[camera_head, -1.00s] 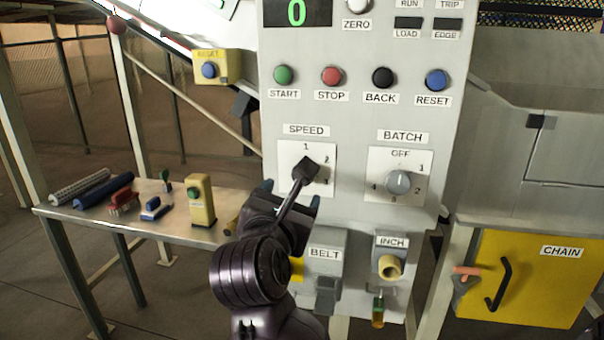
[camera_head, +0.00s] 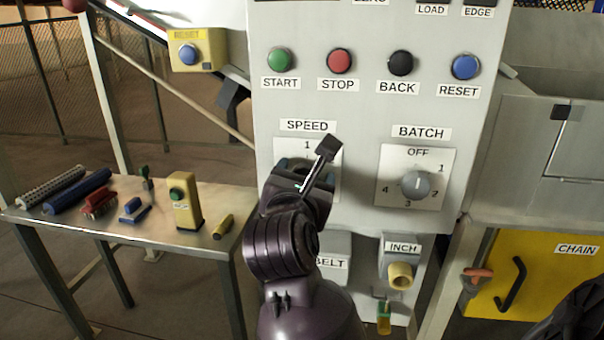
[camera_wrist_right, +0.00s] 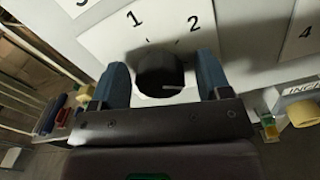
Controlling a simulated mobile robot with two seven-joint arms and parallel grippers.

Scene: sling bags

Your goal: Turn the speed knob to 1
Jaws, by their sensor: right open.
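The speed knob (camera_wrist_right: 160,75) is round and black, on a white plate (camera_wrist_right: 100,42) marked 1 and 2 at its top in the right wrist view. A pale line on the knob points to the right there, not up to the 1. My right gripper (camera_wrist_right: 160,64) is open, with one blue finger on each side of the knob and gaps showing beside it. In the head view my right gripper (camera_head: 304,170) covers the knob and most of the speed plate (camera_head: 293,149); the 1 shows. My left gripper is not in view.
The batch knob (camera_head: 415,184) is just right of the speed plate. Start (camera_head: 279,61), stop (camera_head: 340,61), back (camera_head: 401,62) and reset (camera_head: 466,67) buttons sit above. The inch knob (camera_head: 400,276) sticks out below. A metal table (camera_head: 150,228) with several tools stands left.

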